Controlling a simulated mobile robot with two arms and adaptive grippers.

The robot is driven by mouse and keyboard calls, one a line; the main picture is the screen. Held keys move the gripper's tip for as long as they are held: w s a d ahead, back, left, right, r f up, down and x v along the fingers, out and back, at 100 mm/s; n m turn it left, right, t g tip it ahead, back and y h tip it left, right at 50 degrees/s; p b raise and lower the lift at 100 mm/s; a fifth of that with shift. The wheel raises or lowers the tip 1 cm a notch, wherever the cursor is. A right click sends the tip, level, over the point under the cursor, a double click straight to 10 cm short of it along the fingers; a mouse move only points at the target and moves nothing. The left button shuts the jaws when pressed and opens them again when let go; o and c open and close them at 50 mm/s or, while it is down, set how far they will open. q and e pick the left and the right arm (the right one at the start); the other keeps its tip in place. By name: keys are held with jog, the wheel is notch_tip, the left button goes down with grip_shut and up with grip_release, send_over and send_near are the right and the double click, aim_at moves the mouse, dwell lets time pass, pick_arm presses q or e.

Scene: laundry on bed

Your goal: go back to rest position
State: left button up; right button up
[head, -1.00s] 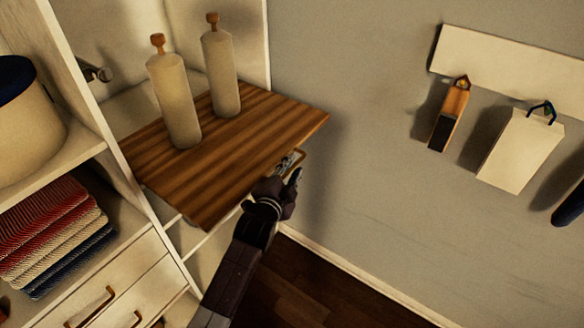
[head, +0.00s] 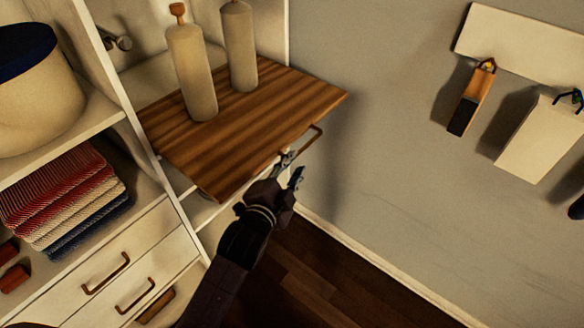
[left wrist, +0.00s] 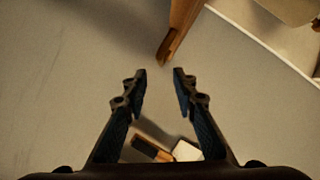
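My left gripper (head: 292,167) is open and empty just in front of a pulled-out striped wooden board (head: 230,125). A bronze handle (head: 314,136) on the board's front edge lies a little beyond the fingertips and looks clear of them. In the left wrist view, the two fingers (left wrist: 160,82) stand apart with nothing between them. A wooden piece (left wrist: 182,25), likely the board's edge or handle, shows above the fingertips. My right gripper is not in view.
Two pale bottles (head: 191,75) with wooden tops stand on or behind the board. Folded towels (head: 65,195) lie on the left shelf above drawers (head: 120,275). A wall rack (head: 525,50) with hanging items is at right. Dark floor (head: 310,275) in front is clear.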

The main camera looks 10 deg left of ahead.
pick_arm(q)
jog(key=shift+s+a+r, duration=0.15)
jog(key=shift+s, duration=0.45)
jog(key=s+a+f+n+g+y, duration=0.15)
jog(key=s+f, duration=0.25)
jog(key=f, duration=0.8)
jog(key=s+a+f+n+g, duration=0.25)
jog(key=s+f, duration=0.25)
jog(key=f, duration=0.7)
jog(key=s+a+f+n+g+y, duration=0.1)
jog(key=s+a+f+g, duration=0.25)
jog(key=f, duration=0.95)
jog(key=s+a+f+n+g, duration=0.2)
jog(key=s+f, duration=0.4)
jog(key=s, duration=0.6)
jog(key=s+a+f+n+g+y, duration=0.1)
jog(key=s+a+f, duration=0.4)
jog(key=s, duration=0.7)
jog(key=s+a+f+n+g, duration=0.3)
jog(key=s+f, duration=0.6)
jog(key=s, duration=0.3)
jog(key=shift+a+n, duration=0.35)
jog(key=shift+n, duration=0.25)
